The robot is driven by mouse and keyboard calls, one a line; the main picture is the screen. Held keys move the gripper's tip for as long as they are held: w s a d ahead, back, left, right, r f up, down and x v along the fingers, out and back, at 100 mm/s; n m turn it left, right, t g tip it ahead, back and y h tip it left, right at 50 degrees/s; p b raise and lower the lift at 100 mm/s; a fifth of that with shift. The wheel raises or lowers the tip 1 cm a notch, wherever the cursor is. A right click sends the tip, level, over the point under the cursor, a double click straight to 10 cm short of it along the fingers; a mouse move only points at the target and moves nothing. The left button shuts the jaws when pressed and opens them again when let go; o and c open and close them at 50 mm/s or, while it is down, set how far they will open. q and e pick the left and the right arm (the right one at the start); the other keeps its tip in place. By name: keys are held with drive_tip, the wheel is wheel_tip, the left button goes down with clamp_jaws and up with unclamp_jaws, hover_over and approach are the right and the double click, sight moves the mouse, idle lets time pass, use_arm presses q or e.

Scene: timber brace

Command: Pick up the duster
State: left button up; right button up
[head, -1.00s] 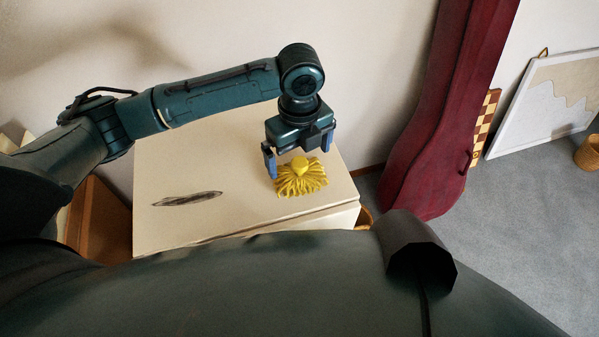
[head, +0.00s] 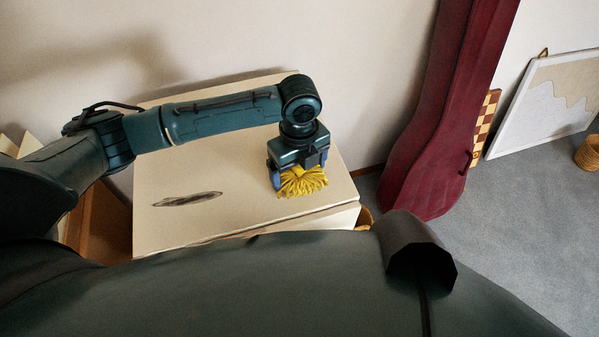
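The duster (head: 302,182) is a yellow, mop-like bundle of strands lying on the right part of a pale cabinet top (head: 230,222). My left gripper (head: 299,180) is lowered over it from above. Its blue fingers stand apart on the left and right sides of the duster's upper part. The gripper body hides the top of the duster, so I cannot see whether the fingers touch it. My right gripper is not in view.
A dark, elongated mark or flat piece (head: 187,199) lies on the cabinet top to the left. A dark red draped column (head: 432,130) stands to the right. A checkered board (head: 485,122), a framed picture (head: 545,105) and a wicker basket (head: 588,153) are farther right.

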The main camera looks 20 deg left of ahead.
use_arm(q)
drive_tip(key=shift+c, duration=1.2)
wheel_tip(320, 180, up, 10)
drive_tip(key=shift+r, duration=0.1)
drive_tip(key=o, duration=0.5)
drive_tip(key=c, duration=0.4)
